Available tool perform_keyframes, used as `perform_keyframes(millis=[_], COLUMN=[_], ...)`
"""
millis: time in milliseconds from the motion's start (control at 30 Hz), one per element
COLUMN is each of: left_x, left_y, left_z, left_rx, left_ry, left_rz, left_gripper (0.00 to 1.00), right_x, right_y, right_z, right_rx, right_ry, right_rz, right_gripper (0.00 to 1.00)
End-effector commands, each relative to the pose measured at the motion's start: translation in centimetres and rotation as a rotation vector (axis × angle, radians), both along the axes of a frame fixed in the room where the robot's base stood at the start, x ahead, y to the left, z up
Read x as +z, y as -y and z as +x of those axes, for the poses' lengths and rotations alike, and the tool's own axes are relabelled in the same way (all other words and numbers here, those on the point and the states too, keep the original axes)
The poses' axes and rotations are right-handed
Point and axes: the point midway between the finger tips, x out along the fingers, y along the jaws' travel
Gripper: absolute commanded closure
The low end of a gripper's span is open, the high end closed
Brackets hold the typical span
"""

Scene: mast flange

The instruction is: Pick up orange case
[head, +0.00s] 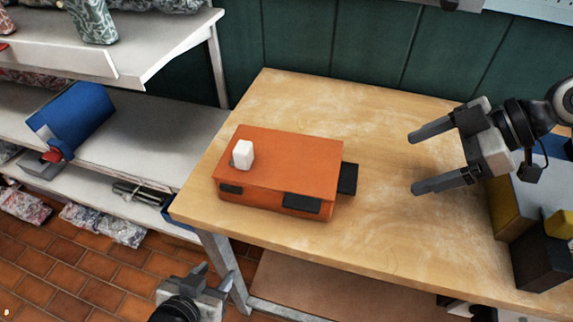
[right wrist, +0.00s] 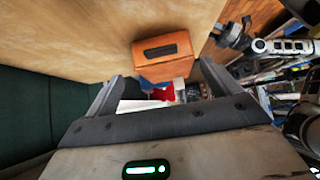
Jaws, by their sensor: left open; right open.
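The orange case (head: 285,165) lies flat on the wooden table (head: 385,222), left of the middle. It has dark pads on its near side and a dark part sticking out at its right end. A small white block (head: 243,154) sits on its top left. In the right wrist view the case (right wrist: 165,45) shows beyond the fingers. My right gripper (head: 412,162) is open and empty, right of the case and apart from it, fingers pointing at it. My left gripper (head: 216,273) is open and empty, low in front of the table's near left edge.
Yellow and dark boxes (head: 540,258) stand at the table's right end by my right arm. A white shelf (head: 150,140) with a blue box (head: 75,115) stands at left. A green wall (head: 350,50) is behind. The tabletop between case and right gripper is clear.

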Motion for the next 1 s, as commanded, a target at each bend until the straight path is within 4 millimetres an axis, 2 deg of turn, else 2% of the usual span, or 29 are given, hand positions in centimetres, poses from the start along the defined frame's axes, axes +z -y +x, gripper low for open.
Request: perform_keyframes(millis=[100,300,467,667,800,1000], left_x=[-0.5,-0.4,-0.1,0.9,0.9,0.6], left_y=[0.0,0.1,0.1,0.0,-0.1,-0.2], left_z=[-0.7,-0.6,-0.3,0.0,0.2,0.1], left_rx=[0.002,0.005,0.005,0.006,0.008,0.008], left_ry=[-0.021,-0.019,-0.012,0.002,0.006,0.000], left_rz=[0.000,-0.002,-0.001,-0.001,0.000,0.003], left_gripper=[0.55,0.55,0.55,0.55,0.55,0.55], right_x=[-1.8,-4.0,-4.6,-5.9,-7.3,-7.8], right_y=[-2.0,-4.0,-4.7,-7.0,-8.2,-8.5], right_z=[0.4,0.9,1.1,1.7,2.0,2.1], right_rx=[0.002,0.000,0.000,0.001,0.000,-0.001], right_ry=[-0.003,-0.001,0.000,0.000,-0.001,0.001], right_rz=[0.005,0.002,0.001,0.004,0.002,-0.001], right_gripper=[0.11,0.11,0.11,0.11,0.11,0.11])
